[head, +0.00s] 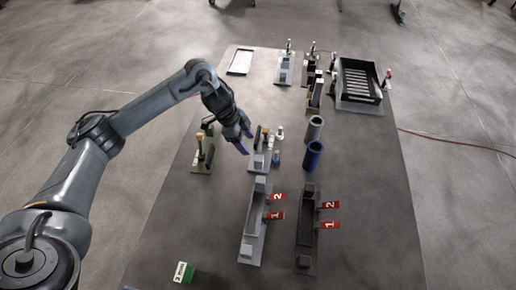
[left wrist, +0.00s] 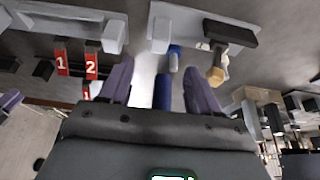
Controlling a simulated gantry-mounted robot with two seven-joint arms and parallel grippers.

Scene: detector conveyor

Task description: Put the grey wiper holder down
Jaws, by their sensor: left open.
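A small light-grey holder (head: 259,162) stands on the dark mat in the middle of the head view, with several small upright items on it. It appears to be the grey wiper holder, and it also shows in the left wrist view (left wrist: 158,30). My left gripper (head: 246,141) is above and just left of the holder in the head view. Its purple fingers are apart in the left wrist view (left wrist: 160,70), with nothing clearly held between them. The arm and gripper partly cover the holder's left side. My right gripper is out of view.
An olive-green stand (head: 203,165) is at the left. A blue cylinder (head: 313,157) and grey cylinder (head: 314,130) stand at the right. Two long trays, light (head: 246,250) and dark (head: 303,262), with red number tags lie in front. A black tray (head: 342,99) is at the back.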

